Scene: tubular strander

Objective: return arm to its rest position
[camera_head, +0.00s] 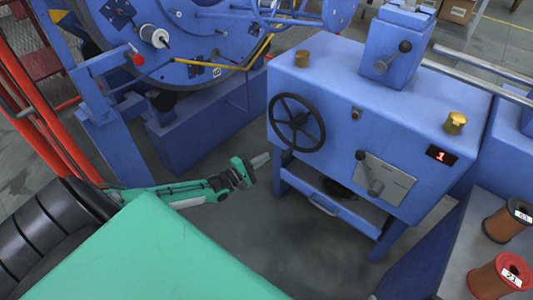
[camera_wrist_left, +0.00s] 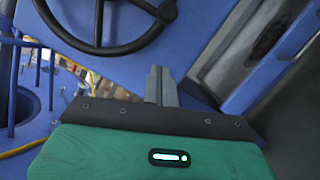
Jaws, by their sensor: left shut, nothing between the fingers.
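My left arm comes in from the left in the head view, green and low over the floor. Its gripper (camera_head: 260,160) is shut and empty, just left of the blue machine cabinet (camera_head: 330,110) and below its black handwheel (camera_head: 296,123). In the left wrist view the shut fingers (camera_wrist_left: 161,83) point toward the blue cabinet, with part of the handwheel (camera_wrist_left: 98,25) above them. I cannot see contact between the fingers and the cabinet. My right gripper is not in view.
The large blue strander wheel (camera_head: 190,45) stands at the upper left, beside a red frame (camera_head: 38,115). Copper-coloured spools (camera_head: 498,275) stand on a grey surface (camera_head: 455,262) at the lower right. Bare floor (camera_head: 285,235) lies in front of the cabinet.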

